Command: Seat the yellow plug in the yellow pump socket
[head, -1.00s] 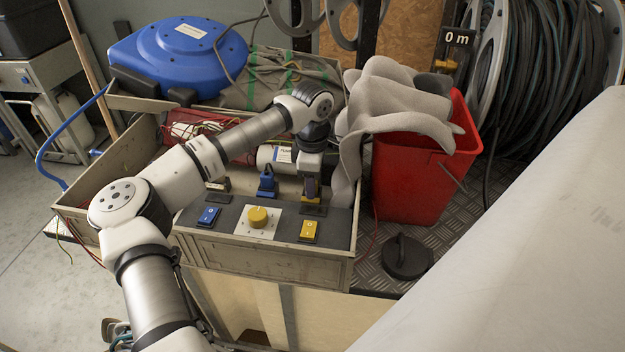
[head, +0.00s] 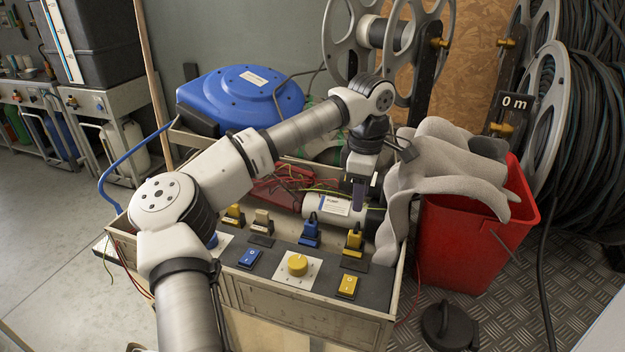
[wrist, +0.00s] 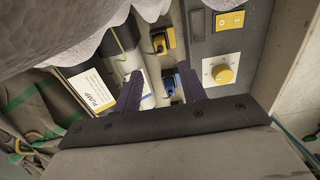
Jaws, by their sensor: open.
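A yellow plug (head: 354,240) stands upright at the rightmost socket position of the dark panel (head: 375,282), behind the yellow switch (head: 347,286). How deep it sits cannot be told, and the socket beneath it is mostly hidden. My gripper (head: 360,192) is open and empty, above and behind this plug, near the white pump (head: 330,208). In the wrist view the yellow plug (wrist: 162,41) lies beyond the fingertips (wrist: 160,82), apart from them. A blue plug (head: 310,232) stands left of the yellow one; it also shows between the fingers in the wrist view (wrist: 170,84).
A beige plug (head: 262,220) and another yellow piece (head: 233,214) stand farther left. A yellow knob (head: 297,264) and blue switch (head: 250,256) are in front. Grey cloth (head: 440,165) drapes over the red bucket (head: 480,235), close to my gripper's right. A blue reel (head: 240,95) is behind.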

